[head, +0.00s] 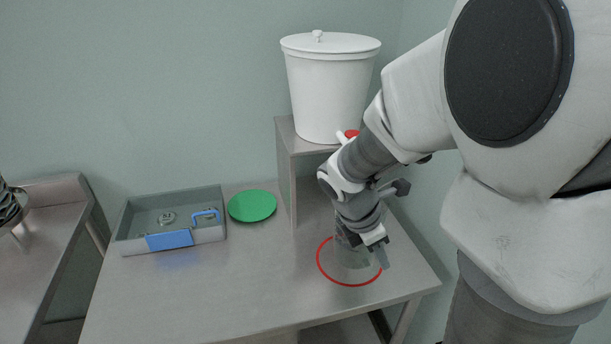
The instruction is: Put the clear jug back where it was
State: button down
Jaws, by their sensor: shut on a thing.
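The clear jug (350,256) is faint and see-through, and my gripper and wrist partly hide it. It shows inside the red ring (322,266) marked on the steel table. My gripper (376,252) points down at the right side of the ring and is shut on the jug. I cannot tell whether the jug's base touches the table.
A white lidded vat (328,95) stands on a raised steel shelf (284,150), with a red-topped tap (352,133) close to my arm. A green disc (252,205) and a grey tray (218,235) with blue parts lie left. The front-middle steel table (225,290) is clear.

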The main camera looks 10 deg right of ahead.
aim_at(367, 254)
jog(key=w+f, duration=0.1)
jog(key=w, duration=0.1)
jog(key=w+d+f, duration=0.1)
jog(key=w+f, duration=0.1)
jog(key=w, duration=0.1)
jog(key=w+f+b, duration=0.1)
jog(key=w, duration=0.1)
jog(key=shift+w+d+f, duration=0.25)
jog(key=shift+f, duration=0.05)
jog(key=shift+f+b, duration=0.6)
jog(key=shift+f, duration=1.4)
jog(key=shift+f, duration=0.25)
jog(key=c, duration=0.9)
grip_release()
jog(key=shift+r, duration=0.1)
